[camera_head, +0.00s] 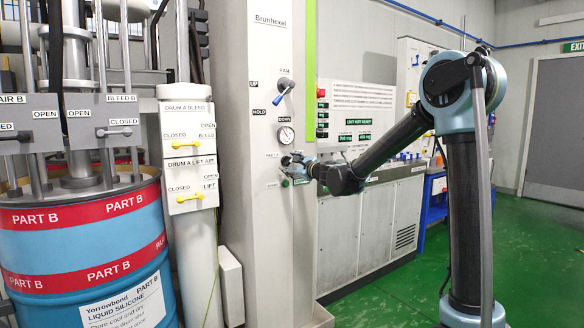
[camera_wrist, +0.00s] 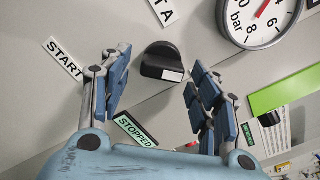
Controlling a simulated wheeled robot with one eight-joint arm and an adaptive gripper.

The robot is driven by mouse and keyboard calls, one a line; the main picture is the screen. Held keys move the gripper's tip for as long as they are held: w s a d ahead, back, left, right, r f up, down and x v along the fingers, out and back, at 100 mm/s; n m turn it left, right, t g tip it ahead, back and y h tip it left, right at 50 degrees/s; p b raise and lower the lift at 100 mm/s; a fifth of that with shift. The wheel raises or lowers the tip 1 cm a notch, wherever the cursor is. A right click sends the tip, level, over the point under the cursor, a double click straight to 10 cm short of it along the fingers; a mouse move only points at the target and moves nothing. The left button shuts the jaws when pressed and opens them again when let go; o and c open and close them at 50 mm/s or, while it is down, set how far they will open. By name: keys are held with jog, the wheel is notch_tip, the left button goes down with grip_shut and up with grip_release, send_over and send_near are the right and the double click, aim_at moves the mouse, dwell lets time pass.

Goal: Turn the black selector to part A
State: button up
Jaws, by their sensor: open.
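The black selector (camera_wrist: 160,58) is a round knob with a white mark on its lower edge, on the pale cabinet face in the wrist view. A partly cut-off label ending in "T A" (camera_wrist: 164,10) is above it. My gripper (camera_wrist: 157,80) is open, with one blue-padded finger on each side of the selector. Gaps show between the fingers and the knob, so it is not gripped. In the head view my gripper (camera_head: 298,164) is at the front of the tall cabinet, below the gauge. There the gripper mostly hides the selector, and its setting cannot be told.
A pressure gauge (camera_wrist: 262,14) is at upper right of the selector. A START label (camera_wrist: 64,58) and a lit STOPPED sign (camera_wrist: 135,130) are near the fingers. A blue-handled lever (camera_head: 282,94) is higher on the cabinet. A Part B drum (camera_head: 85,250) stands left.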

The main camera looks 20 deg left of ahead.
jog(key=shift+w+a, duration=0.25)
jog(key=shift+a, duration=0.1)
